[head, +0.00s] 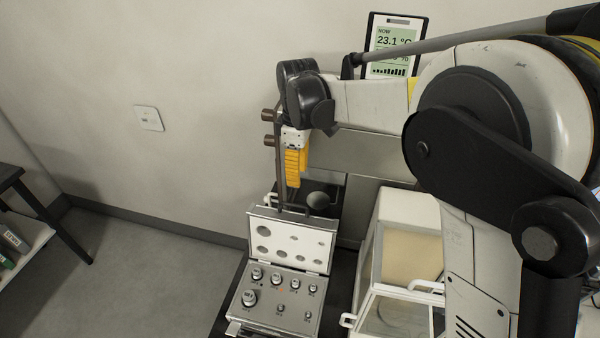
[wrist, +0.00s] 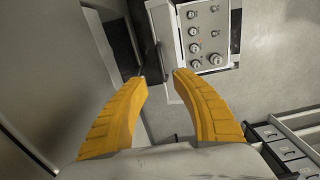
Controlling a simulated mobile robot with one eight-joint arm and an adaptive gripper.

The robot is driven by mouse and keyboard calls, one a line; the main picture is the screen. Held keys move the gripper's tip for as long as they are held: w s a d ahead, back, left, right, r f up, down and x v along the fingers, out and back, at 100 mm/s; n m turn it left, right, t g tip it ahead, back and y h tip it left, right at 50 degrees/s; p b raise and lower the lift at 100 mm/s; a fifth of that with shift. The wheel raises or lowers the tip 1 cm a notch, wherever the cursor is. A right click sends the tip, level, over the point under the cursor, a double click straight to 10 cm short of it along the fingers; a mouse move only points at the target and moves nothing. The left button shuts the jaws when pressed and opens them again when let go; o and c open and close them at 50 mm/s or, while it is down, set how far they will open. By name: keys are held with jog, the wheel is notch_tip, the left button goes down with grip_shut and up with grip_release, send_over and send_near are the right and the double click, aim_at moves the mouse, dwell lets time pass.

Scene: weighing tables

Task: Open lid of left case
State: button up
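A metal weight case (head: 270,318) stands on the dark table, the only case I can make out in the head view. Its lid (head: 289,256) is raised and stands steeply up at the back edge, its pale inner face with round recesses showing. Several metal weights sit in the base. The case also shows in the wrist view (wrist: 214,66), at upper right. My gripper (head: 293,184) hangs above and behind the raised lid, pointing down. In the wrist view its yellow fingers (wrist: 160,78) are apart with nothing between them. I see no contact with the lid.
A balance with a glass draft shield (head: 405,262) stands right of the case. A dark round object (head: 318,200) is just behind the lid. A display (head: 393,45) hangs on the wall. Open floor (head: 150,285) lies to the left.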

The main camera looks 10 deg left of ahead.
aim_at(296, 205)
jog(key=f, duration=0.5)
jog(key=f+b, duration=0.1)
jog(key=f, duration=0.5)
jog(key=shift+s+a, duration=0.2)
jog(key=shift+c, duration=0.2)
grip_shut()
